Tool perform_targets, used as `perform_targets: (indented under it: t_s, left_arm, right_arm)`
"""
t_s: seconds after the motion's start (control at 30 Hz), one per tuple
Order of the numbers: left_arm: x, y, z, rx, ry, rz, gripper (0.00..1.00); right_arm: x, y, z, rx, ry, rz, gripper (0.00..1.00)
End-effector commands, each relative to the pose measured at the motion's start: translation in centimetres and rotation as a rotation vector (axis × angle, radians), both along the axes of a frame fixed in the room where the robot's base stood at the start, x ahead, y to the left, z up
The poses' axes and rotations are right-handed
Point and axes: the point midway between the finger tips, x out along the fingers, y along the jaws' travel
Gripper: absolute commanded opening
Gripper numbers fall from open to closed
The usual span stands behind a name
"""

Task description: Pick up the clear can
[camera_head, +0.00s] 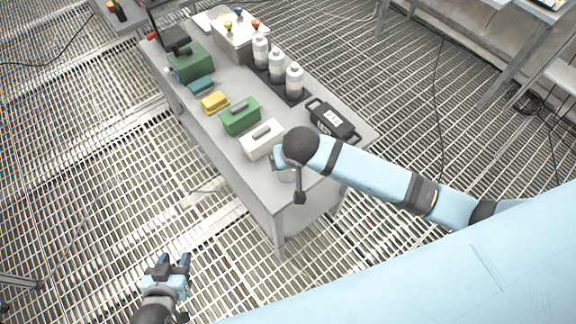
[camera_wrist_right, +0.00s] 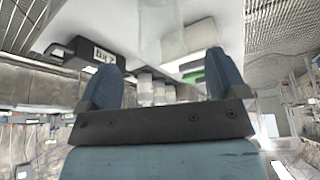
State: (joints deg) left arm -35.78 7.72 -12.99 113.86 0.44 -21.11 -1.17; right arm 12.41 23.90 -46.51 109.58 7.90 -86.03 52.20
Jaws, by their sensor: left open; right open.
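The clear can (camera_wrist_right: 162,30) shows in the right wrist view as a faint see-through cylinder, beyond and between my right fingertips. In the head view a faint clear shape (camera_head: 287,174) stands near the table's front end, partly hidden by my right wrist. My right gripper (camera_wrist_right: 164,75) is open around empty space, its two blue fingers apart. I cannot tell the exact gap to the can. My left gripper (camera_head: 175,263) is open and empty, over the floor grating left of the table.
The grey table (camera_head: 258,184) carries a white box (camera_head: 262,140), a green box (camera_head: 240,116), a yellow item (camera_head: 215,102), a black case (camera_head: 332,120) and several white bottles (camera_head: 294,82). The white box and black case flank my right wrist.

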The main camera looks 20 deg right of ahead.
Motion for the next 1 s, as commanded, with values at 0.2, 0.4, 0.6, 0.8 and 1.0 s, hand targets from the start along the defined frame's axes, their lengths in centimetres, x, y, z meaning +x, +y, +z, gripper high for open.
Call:
perform_targets:
  t_s: [0.2,0.4,0.6,0.8,1.0]
  left_arm:
    - [0.1,0.0,0.2,0.0,-0.002,0.001,0.43]
    - [0.4,0.1,0.9,0.002,-0.009,0.002,0.43]
    - [0.5,0.3,1.2,0.003,-0.012,0.006,0.43]
    - [0.5,0.3,1.1,0.003,-0.012,0.006,0.43]
    - [0.4,0.3,1.1,0.003,-0.009,0.006,0.43]
  right_arm:
    - [1.0,0.0,-2.1,0.001,-0.001,0.0,0.91]
    - [1.5,-0.1,-4.0,-0.003,0.001,0.001,0.91]
    - [2.5,-0.1,-6.7,0.0,-0.001,0.001,0.91]
    - [2.6,-0.1,-7.3,0.0,-0.001,0.001,0.91]
    - [2.6,-0.1,-7.2,0.001,-0.001,0.002,0.68]
